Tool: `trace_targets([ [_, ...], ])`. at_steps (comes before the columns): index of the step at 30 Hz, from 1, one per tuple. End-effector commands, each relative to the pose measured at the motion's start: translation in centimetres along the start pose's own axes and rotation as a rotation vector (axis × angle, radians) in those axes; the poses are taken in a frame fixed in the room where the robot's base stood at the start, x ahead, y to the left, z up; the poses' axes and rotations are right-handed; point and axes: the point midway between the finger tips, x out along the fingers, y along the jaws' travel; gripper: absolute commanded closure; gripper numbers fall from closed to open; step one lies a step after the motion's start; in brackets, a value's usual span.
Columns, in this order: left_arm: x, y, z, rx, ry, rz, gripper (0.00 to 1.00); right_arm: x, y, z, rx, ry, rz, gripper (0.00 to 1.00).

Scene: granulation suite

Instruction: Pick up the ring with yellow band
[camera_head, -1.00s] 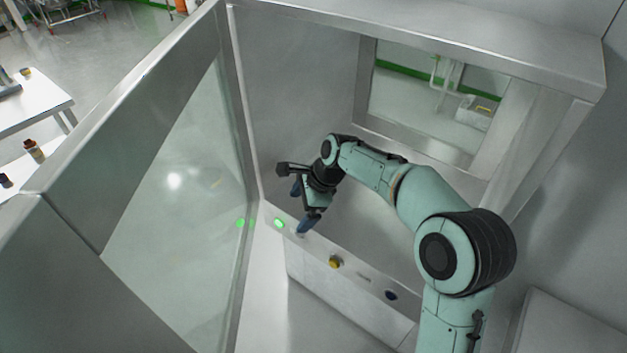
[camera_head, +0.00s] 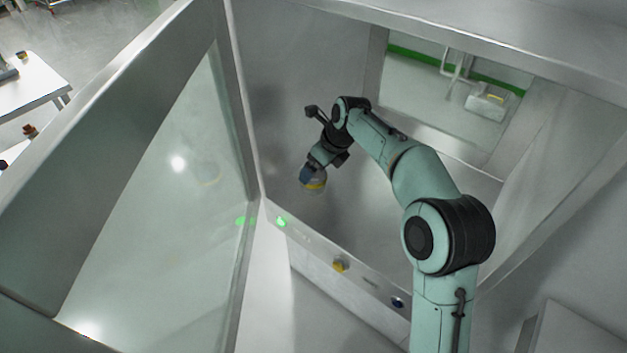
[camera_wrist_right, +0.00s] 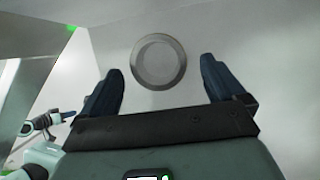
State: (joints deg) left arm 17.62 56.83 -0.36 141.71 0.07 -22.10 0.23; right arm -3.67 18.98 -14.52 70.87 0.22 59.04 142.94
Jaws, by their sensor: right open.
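The ring with yellow band (camera_head: 316,186) shows in the head view inside the steel chamber, right at my right gripper's fingers. In the right wrist view a round grey ring (camera_wrist_right: 178,73), seen face on, lies between and beyond the two fingertips, with a gap on each side; no yellow shows on it there. My right gripper (camera_wrist_right: 160,68) is open and empty, its dark blue fingers spread. In the head view the right gripper (camera_head: 307,172) partly hides the ring. My left gripper is not in view.
An open glass door (camera_head: 150,200) stands to the left of the chamber. The front ledge carries a green light (camera_head: 281,222), a yellow button (camera_head: 340,265) and a dark button (camera_head: 398,302). A window (camera_head: 450,95) is in the back wall. The chamber floor right of the ring looks clear.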

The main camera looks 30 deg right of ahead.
Motion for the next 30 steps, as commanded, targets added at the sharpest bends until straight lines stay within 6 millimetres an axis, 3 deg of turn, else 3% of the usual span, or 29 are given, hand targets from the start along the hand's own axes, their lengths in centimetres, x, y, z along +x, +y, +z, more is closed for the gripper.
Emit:
trace_targets([
  [12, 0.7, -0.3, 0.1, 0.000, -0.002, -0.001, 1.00, 4.9, 0.3, -0.7, 0.000, 0.002, 0.001, 0.04],
  [21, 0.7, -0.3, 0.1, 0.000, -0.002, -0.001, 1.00, 5.4, 0.3, -0.6, -0.001, -0.001, 0.000, 0.04],
  [22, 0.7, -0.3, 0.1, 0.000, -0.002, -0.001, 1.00, 5.4, 0.3, -0.6, -0.001, -0.001, 0.000, 0.07],
  [23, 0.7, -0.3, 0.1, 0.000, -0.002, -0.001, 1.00, 5.4, 0.3, -0.6, -0.001, -0.001, 0.000, 0.17],
  [27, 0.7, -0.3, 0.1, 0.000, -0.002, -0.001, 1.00, 5.4, 0.3, -0.6, -0.001, -0.001, 0.000, 0.62],
  [30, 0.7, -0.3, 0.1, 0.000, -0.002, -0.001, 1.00, 5.3, 0.3, -0.5, -0.001, -0.002, 0.000, 0.73],
])
